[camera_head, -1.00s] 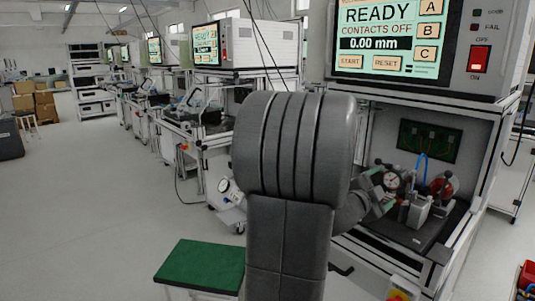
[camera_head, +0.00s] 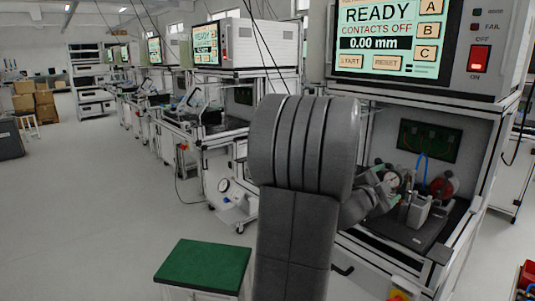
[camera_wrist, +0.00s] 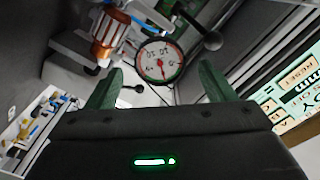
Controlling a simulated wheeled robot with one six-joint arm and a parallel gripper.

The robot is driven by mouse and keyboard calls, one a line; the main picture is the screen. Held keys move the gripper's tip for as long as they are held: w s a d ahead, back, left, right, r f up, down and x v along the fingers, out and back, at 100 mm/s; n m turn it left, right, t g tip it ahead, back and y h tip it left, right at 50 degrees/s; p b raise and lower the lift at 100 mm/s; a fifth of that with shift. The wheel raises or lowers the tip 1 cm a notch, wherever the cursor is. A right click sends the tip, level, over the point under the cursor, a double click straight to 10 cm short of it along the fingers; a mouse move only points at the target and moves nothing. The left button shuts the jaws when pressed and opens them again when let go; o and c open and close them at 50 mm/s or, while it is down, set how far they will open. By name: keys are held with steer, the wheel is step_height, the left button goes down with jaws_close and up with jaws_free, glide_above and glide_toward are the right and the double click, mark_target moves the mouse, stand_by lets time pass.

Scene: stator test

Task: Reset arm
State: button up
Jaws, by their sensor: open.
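My arm stands in the middle of the head view and reaches right toward the open bay of the test machine. My gripper shows in the wrist view (camera_wrist: 160,88) with two green fingers spread apart and nothing between them. Beyond the fingers is a round white dial gauge (camera_wrist: 160,60) with a red needle; in the head view the gauge (camera_head: 392,178) is partly hidden by my wrist. A copper-coloured stator part (camera_wrist: 108,32) shows left of the gauge in the wrist view. A red round part (camera_head: 443,187) sits in the bay at right.
The machine's screen (camera_head: 388,35) reads READY, CONTACTS OFF, 0.00 mm. A red switch (camera_head: 479,58) is beside it. A green-topped stool (camera_head: 203,266) stands left of my arm. More workstations line the back; the floor (camera_head: 90,210) at left is clear.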

steer(key=shift+x, duration=1.1)
steer(key=shift+w+r+n+p, duration=0.1)
steer(key=shift+r+n+p, duration=0.05)
steer(key=shift+n+p, duration=0.45)
steer(key=shift+a+r+n+p, duration=0.1)
steer(key=shift+n+p, duration=0.8)
steer(key=shift+p, duration=0.05)
steer(key=n+p, duration=0.4)
steer(key=v, duration=1.4)
steer(key=shift+n+b, duration=0.3)
steer(key=shift+b, duration=0.05)
steer(key=shift+f, duration=0.25)
